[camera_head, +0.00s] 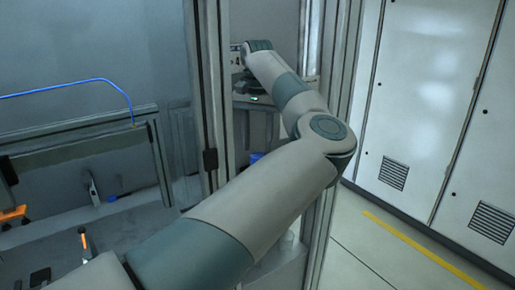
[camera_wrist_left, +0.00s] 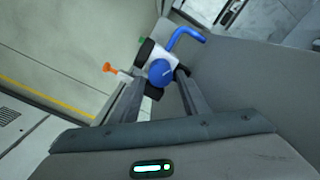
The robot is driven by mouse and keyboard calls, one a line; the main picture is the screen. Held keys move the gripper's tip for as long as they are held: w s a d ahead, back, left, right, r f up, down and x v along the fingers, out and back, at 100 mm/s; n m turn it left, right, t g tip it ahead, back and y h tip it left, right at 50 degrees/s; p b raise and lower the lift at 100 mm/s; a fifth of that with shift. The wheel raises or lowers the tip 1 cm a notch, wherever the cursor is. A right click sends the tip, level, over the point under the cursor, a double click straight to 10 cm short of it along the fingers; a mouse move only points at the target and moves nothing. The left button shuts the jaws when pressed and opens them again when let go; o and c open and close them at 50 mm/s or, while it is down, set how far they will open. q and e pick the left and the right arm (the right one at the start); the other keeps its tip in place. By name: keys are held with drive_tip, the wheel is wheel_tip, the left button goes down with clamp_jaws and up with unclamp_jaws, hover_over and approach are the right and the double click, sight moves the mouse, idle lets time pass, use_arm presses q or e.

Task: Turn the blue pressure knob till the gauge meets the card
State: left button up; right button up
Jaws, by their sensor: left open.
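The blue knob (camera_wrist_left: 159,72) shows in the left wrist view, on a small pale fitting with a dark round part (camera_wrist_left: 145,51) beside it that may be the gauge. The dial face and the card cannot be made out. My left gripper (camera_wrist_left: 160,86) is open, its two fingers on either side of the knob; I cannot tell whether they touch it. In the head view the left gripper (camera_head: 257,145) hangs down beyond the frame post, with a bit of blue (camera_head: 256,158), likely the knob, at its tips. My right gripper is not in view.
A blue hose (camera_wrist_left: 186,36) curves from the fitting, and an orange-tipped part (camera_wrist_left: 109,68) juts out on the other side. A metal post (camera_head: 209,90) stands close to my left arm. White cabinets (camera_head: 425,100) stand at the right beyond clear floor (camera_head: 375,250).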

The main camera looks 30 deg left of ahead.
sight(257, 155)
use_arm(q)
drive_tip(key=shift+f+p, duration=0.6)
drive_tip(key=shift+f, duration=1.3)
drive_tip(key=c, duration=0.8)
drive_tip(key=shift+o, duration=0.2)
